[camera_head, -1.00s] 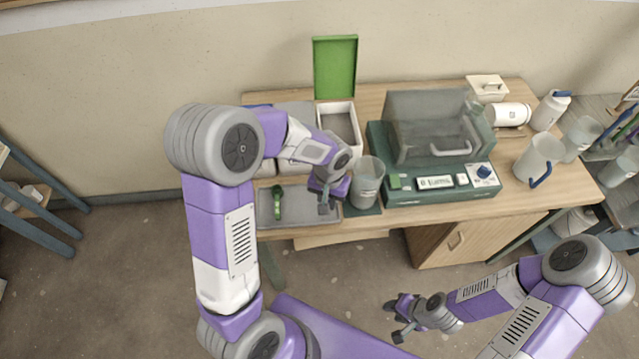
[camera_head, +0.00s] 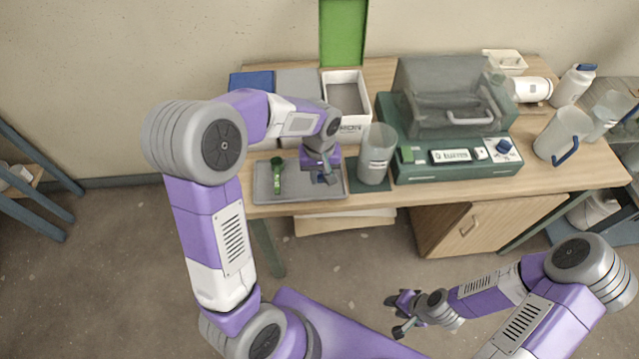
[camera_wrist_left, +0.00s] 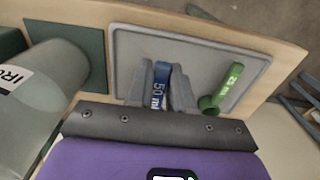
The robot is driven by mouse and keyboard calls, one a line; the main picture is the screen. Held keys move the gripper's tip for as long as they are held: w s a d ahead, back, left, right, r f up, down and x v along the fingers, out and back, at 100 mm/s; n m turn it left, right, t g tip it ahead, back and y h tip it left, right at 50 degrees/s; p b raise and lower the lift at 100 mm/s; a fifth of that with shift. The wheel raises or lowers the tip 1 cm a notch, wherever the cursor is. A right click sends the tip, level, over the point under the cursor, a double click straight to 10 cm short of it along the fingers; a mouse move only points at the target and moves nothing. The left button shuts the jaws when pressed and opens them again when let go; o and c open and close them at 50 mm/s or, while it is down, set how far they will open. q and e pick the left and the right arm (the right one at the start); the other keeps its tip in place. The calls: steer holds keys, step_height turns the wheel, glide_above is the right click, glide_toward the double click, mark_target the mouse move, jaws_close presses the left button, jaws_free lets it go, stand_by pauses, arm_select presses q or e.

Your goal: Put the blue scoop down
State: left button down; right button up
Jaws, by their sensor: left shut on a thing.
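My left gripper (camera_head: 324,180) is over the right part of a grey tray (camera_head: 300,187) at the table's front edge. In the left wrist view its fingers (camera_wrist_left: 160,92) are shut on the blue scoop (camera_wrist_left: 161,80), whose handle is marked 50 ml. The scoop's lower part is hidden, and I cannot tell whether it touches the tray. A green scoop (camera_head: 277,172), marked 25 ml in the left wrist view (camera_wrist_left: 231,88), lies in the tray's left part. My right gripper (camera_head: 396,316) is empty, fingers apart, low in front of the table.
A clear bucket (camera_head: 376,155) stands on a dark green mat just right of the tray. Behind the tray are lidded boxes and an open white box (camera_head: 346,78) with a raised green lid. A green machine (camera_head: 450,165) fills the middle. The tray between the scoops is bare.

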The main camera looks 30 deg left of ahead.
mark_target(320, 192)
arm_select(q)
step_height(320, 192, down, 4)
steer(key=shift+f+b, duration=0.2)
steer(key=shift+b, duration=0.45)
steer(key=shift+f, duration=0.2)
steer(key=c, duration=1)
jaws_free()
steer(key=shift+r, duration=0.2)
step_height(320, 192, up, 12)
steer(key=p, duration=0.3)
steer(key=shift+s+p, duration=0.1)
steer(key=shift+p, duration=0.3)
